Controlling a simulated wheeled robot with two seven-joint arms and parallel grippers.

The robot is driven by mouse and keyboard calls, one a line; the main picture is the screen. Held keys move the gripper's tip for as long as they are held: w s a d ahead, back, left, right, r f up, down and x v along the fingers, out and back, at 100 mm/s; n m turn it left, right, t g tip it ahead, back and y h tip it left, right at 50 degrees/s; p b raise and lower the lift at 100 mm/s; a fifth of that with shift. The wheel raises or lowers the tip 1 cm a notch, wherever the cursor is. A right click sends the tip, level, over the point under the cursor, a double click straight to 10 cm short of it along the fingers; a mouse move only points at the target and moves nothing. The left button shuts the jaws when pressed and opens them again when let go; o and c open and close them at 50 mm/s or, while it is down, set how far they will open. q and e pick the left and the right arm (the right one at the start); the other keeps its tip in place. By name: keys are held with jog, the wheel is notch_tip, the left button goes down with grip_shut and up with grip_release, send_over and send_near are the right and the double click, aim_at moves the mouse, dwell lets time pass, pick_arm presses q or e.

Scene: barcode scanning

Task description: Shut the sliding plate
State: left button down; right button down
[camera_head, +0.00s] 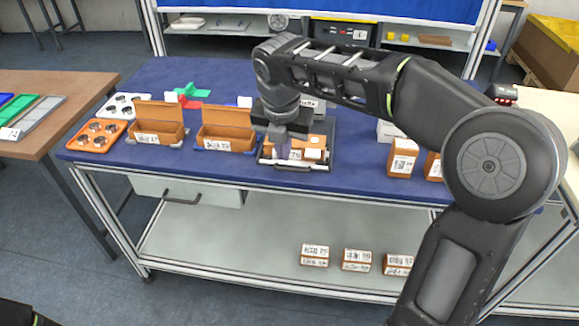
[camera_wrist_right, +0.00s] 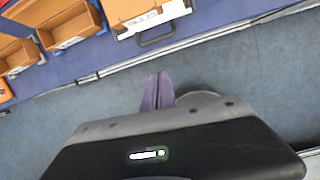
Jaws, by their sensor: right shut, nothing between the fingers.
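A dark-framed unit (camera_head: 326,161) stands near the front edge of the blue table, with a brown box-like part and a white label on it. It may hold the sliding plate; I cannot tell how far any plate is out. In the right wrist view its white front edge (camera_wrist_right: 160,17) has a dark handle (camera_wrist_right: 157,39) over the table edge. My right gripper (camera_head: 283,152) hangs in front of the unit and hides part of it. Its purple fingers (camera_wrist_right: 158,92) are together and empty, apart from the handle in the wrist picture. My left gripper is not seen.
Two open brown bins (camera_head: 160,121) (camera_head: 225,115) stand left of the unit, by an orange tray (camera_head: 97,135). Labelled boxes (camera_head: 402,158) stand to the right, partly behind my right arm. A white drawer (camera_head: 215,193) hangs under the table, and small boxes sit on the lower shelf.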

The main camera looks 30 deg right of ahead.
aim_at(290, 168)
jog(key=shift+s+f+n, duration=0.1)
jog(key=shift+s+n, duration=0.3)
jog(key=shift+n, duration=0.3)
jog(key=shift+f, duration=0.1)
jog(key=shift+w+d+f+p, duration=0.25)
jog(key=shift+w+d+f, duration=0.5)
jog(key=shift+f, duration=1)
jog(key=shift+w+d+f+p, duration=0.25)
jog(key=shift+w+d+f, duration=0.45)
jog(key=shift+f, duration=1.05)
jog(key=shift+w+d+f+p, duration=0.35)
jog(key=shift+w+f, duration=0.7)
jog(key=shift+f, duration=0.7)
jog(key=shift+d, duration=0.1)
